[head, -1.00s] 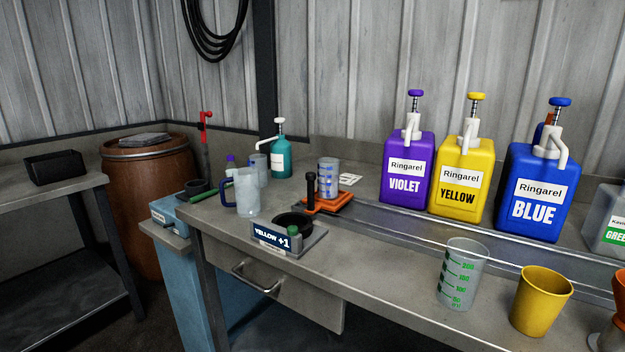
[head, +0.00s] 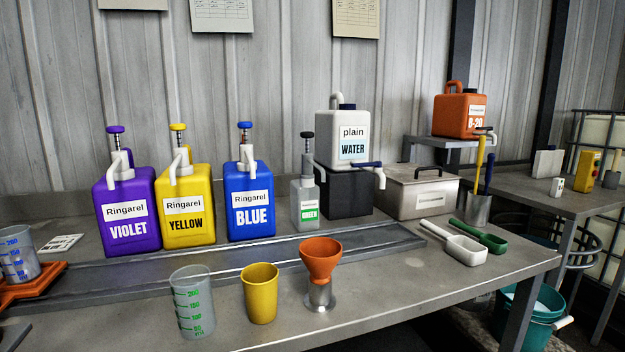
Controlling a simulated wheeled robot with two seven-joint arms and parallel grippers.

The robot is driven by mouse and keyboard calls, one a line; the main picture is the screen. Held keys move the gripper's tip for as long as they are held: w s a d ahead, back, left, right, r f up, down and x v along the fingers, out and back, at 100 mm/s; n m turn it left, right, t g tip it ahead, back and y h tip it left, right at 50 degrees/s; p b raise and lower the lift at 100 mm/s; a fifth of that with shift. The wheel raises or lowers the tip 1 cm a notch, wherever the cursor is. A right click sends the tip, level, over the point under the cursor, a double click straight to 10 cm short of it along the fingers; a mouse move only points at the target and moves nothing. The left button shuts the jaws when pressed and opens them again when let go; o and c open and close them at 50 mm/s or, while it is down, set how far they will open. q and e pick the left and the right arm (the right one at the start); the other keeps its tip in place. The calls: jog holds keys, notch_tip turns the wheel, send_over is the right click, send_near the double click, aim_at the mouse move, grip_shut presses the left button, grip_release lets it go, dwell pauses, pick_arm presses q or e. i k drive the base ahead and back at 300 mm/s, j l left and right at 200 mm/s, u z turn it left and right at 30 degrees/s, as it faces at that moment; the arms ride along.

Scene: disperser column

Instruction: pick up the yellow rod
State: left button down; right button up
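A yellow rod (head: 480,163) stands nearly upright in a metal cup (head: 478,209) near the right end of the bench in the head view. Its lower end is hidden inside the cup. A dark blue rod (head: 488,172) stands beside it in the same cup. Neither of my grippers is in view.
A lidded metal box (head: 415,194) stands left of the cup. A white scoop (head: 455,244) and a green scoop (head: 480,236) lie in front. An orange funnel (head: 321,259), yellow cup (head: 260,294) and clear measuring cup (head: 191,303) stand along the front.

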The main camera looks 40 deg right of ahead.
aim_at(482, 142)
jog(key=z, duration=2.3)
jog(key=l, duration=0.1)
